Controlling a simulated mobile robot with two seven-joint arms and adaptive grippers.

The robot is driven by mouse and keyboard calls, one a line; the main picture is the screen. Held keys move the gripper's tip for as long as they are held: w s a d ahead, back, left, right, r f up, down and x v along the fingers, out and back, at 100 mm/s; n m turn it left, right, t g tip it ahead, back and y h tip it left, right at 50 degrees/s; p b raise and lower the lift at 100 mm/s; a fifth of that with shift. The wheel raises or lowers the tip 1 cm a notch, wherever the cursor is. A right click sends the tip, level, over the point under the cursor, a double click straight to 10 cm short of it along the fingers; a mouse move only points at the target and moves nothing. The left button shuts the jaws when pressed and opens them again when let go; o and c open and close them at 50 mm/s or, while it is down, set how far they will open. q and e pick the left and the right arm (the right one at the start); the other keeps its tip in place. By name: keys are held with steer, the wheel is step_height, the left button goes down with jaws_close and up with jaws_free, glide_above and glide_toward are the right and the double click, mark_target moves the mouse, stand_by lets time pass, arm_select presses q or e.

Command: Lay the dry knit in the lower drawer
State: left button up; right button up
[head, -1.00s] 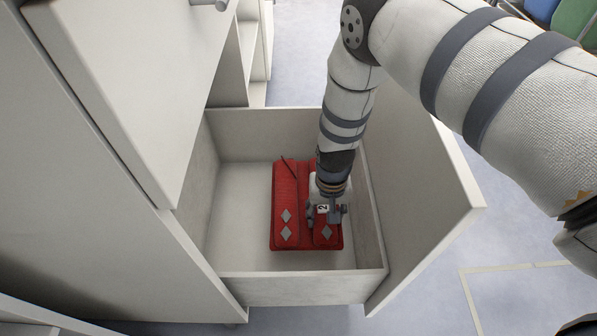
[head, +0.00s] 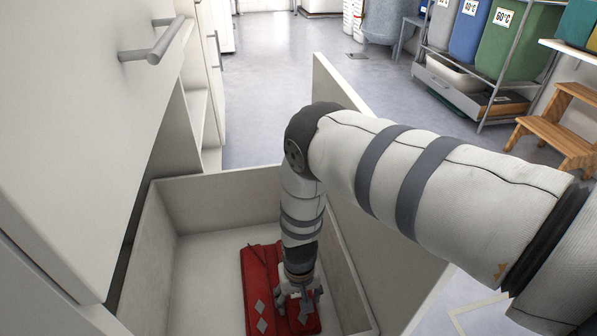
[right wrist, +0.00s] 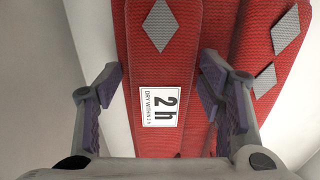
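The red knit (head: 262,290) with grey diamonds lies folded on the floor of the open lower drawer (head: 205,250). In the right wrist view the knit (right wrist: 160,70) fills the middle, with a white "2h" tag (right wrist: 162,105) on its near part. My right gripper (head: 298,294) is down inside the drawer at the knit's right part. In the right wrist view its fingers (right wrist: 158,90) are spread wide, one at the knit's left edge, the other over the knit. Whether the fingers touch the cloth cannot be told. My left gripper is not in view.
The cabinet front with a bar handle (head: 152,44) rises at the left. The drawer walls stand close around my right forearm, with a tall pale panel (head: 352,215) on its right. A shelf with coloured bins (head: 467,32) and a wooden step stool (head: 563,130) stand far right.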

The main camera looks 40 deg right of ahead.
steer(key=shift+r, duration=0.1)
arm_select(q)
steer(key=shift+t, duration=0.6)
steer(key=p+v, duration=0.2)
steer(key=p, duration=0.1)
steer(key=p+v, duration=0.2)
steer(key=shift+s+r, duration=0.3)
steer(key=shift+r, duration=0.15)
arm_select(e)
step_height(320, 180, up, 12)
steer(key=shift+r, duration=0.15)
